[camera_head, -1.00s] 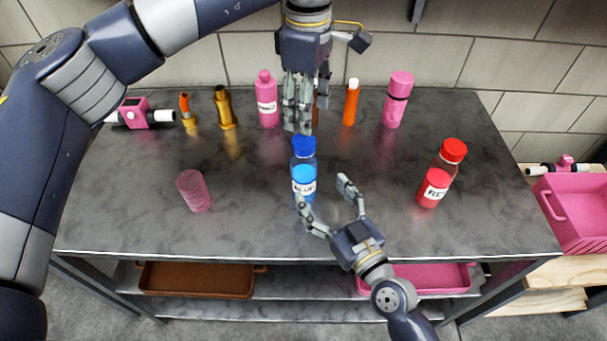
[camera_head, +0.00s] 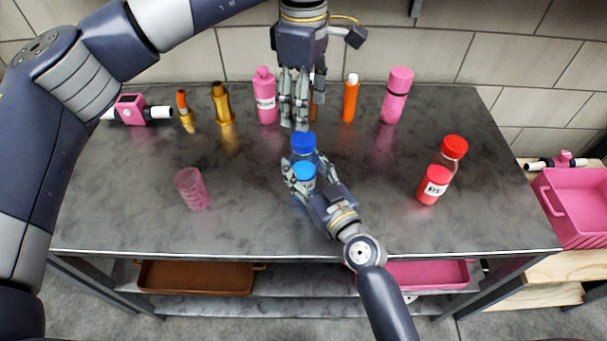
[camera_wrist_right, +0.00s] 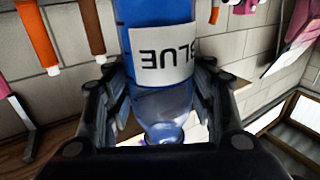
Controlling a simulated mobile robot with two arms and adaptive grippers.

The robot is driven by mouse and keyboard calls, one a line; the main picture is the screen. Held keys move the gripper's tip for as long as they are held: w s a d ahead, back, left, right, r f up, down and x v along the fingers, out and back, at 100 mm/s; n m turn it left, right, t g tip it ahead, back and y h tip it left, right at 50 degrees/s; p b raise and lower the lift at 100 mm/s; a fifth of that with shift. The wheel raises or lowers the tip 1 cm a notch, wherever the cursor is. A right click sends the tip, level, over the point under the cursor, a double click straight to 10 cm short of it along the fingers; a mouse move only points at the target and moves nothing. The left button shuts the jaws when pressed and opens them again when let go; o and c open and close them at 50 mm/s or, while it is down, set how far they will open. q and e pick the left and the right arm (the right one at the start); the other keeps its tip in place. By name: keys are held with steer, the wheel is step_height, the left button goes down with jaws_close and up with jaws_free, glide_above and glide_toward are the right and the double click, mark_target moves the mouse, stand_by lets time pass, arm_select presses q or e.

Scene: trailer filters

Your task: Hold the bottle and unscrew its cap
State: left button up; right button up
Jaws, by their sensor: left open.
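A clear bottle with a blue cap (camera_head: 303,141), blue contents (camera_head: 304,172) and a white label stands upright mid-table. In the right wrist view the bottle (camera_wrist_right: 155,12) appears upside down, its label reading BLUE. My right gripper (camera_head: 303,174) reaches it from the front right. Its fingers lie along both sides of the bottle and appear closed on it; the far finger is partly hidden in the head view. My left gripper (camera_head: 294,124) points down, open and empty, with its fingertips close above the blue cap and apart from it.
A red-capped bottle (camera_head: 436,184) stands to the right, a pink cup (camera_head: 192,188) to the left. Several pink and orange bottles line the back, including a pink bottle (camera_head: 396,96). A pink crate (camera_head: 575,205) is beyond the right edge. The table between these is clear.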

mark_target(303, 138)
jaws_close()
arm_select(q)
steer(key=m, duration=0.4)
steer(key=shift+m, duration=0.3)
steer(key=m, duration=1.3)
steer(key=shift+m, duration=0.3)
steer(key=shift+f, duration=4)
steer(key=shift+c, duration=0.2)
